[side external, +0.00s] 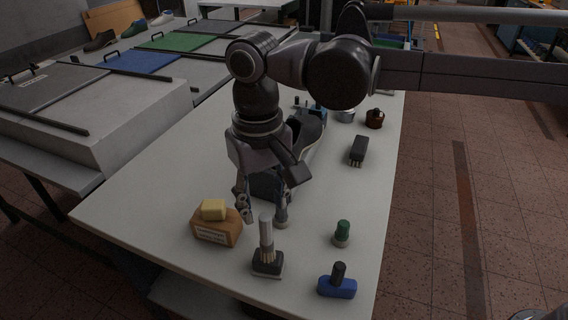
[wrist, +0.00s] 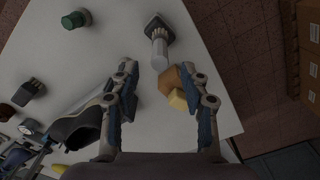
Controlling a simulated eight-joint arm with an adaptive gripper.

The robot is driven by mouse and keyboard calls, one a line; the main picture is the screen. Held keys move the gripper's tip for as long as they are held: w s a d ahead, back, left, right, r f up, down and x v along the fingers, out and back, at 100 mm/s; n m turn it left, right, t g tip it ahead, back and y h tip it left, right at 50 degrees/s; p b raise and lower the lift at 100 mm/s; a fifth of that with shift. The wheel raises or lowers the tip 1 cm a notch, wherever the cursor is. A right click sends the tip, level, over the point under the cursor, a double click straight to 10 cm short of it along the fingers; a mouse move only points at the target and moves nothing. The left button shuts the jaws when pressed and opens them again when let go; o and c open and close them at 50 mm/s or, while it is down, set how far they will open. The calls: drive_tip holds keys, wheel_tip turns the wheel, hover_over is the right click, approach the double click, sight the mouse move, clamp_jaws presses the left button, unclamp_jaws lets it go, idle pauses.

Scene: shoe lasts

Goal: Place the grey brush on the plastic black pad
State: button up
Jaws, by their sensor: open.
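The grey brush (side external: 266,232) stands upright, bristles down, on the small square black pad (side external: 268,269) near the front of the white table. In the wrist view, the brush's pale handle (wrist: 159,54) points toward me, with the black pad (wrist: 152,20) beneath its bristles. My gripper (side external: 262,219) is open and points down, just behind the brush in the side view. In the wrist view, my gripper (wrist: 158,67) has its fingers spread either side of the handle's line, with nothing held. I cannot tell whether the handle end is between the fingertips.
An orange-brown block with a yellow piece (side external: 214,210) stands left of the brush. A black brush (side external: 358,150) lies farther back. A dark shoe (wrist: 78,132) shows beside my gripper.

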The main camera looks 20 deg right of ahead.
wheel_tip(320, 180, up, 3)
drive_tip(key=shift+d+r, duration=0.1)
drive_tip(key=shift+r, duration=0.05)
drive_tip(key=d+m+t+y, duration=0.1)
drive_tip(key=d+t, duration=0.2)
drive_tip(key=d, duration=1.6)
drive_tip(key=s+d+f+t, duration=0.2)
drive_tip(key=s+d+f, duration=0.2)
drive_tip(key=d, duration=0.4)
drive_tip(key=s+d+f+t+h, duration=0.1)
drive_tip(key=s+d+f+t, duration=0.1)
drive_tip(key=d, duration=0.6)
wheel_tip(320, 180, down, 2)
drive_tip(key=shift+s+f+m, duration=0.2)
drive_tip(key=shift+s+m, duration=0.2)
drive_tip(key=shift+s, duration=0.5)
